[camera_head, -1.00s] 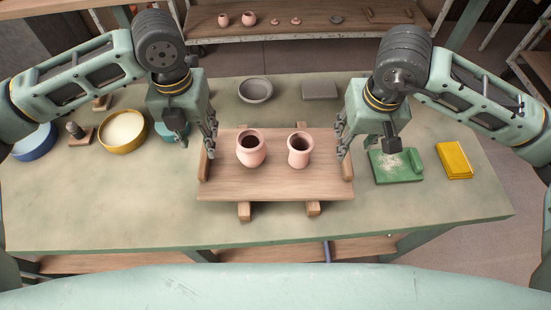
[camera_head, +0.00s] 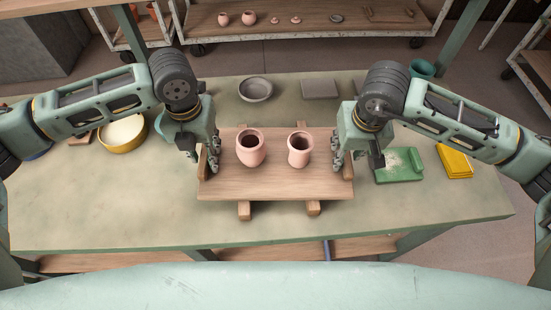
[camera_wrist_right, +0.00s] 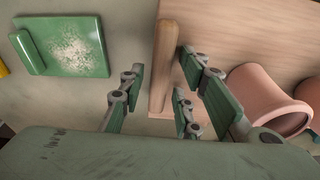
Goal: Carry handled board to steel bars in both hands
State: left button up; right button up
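The wooden handled board (camera_head: 275,187) lies level across two wooden supports (camera_head: 244,212) on the table. Two pink clay pots (camera_head: 251,160) (camera_head: 299,160) stand upright on it. My left gripper (camera_head: 203,156) is at the board's left end, fingers apart on either side of the left handle (camera_head: 203,170). My right gripper (camera_head: 348,158) is at the right end. In the right wrist view, its fingers (camera_wrist_right: 160,78) are spread on both sides of the right handle (camera_wrist_right: 164,62), with gaps showing. I cannot pick out the steel bars for certain.
A green tray (camera_head: 398,165) and a yellow block (camera_head: 454,161) lie right of the board. A grey bowl (camera_head: 256,90) and grey slab (camera_head: 320,89) lie behind. A yellow-rimmed bowl (camera_head: 123,133) stands left. A wheeled rack (camera_head: 300,32) stands beyond. The table in front is clear.

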pick_arm(q)
grip_shut()
pick_arm(e)
grip_shut()
pick_arm(q)
jog(key=shift+w+r, duration=0.1)
jog(key=shift+r, duration=0.05)
pick_arm(e)
jog(key=shift+w+r, duration=0.1)
jog(key=shift+r, duration=0.05)
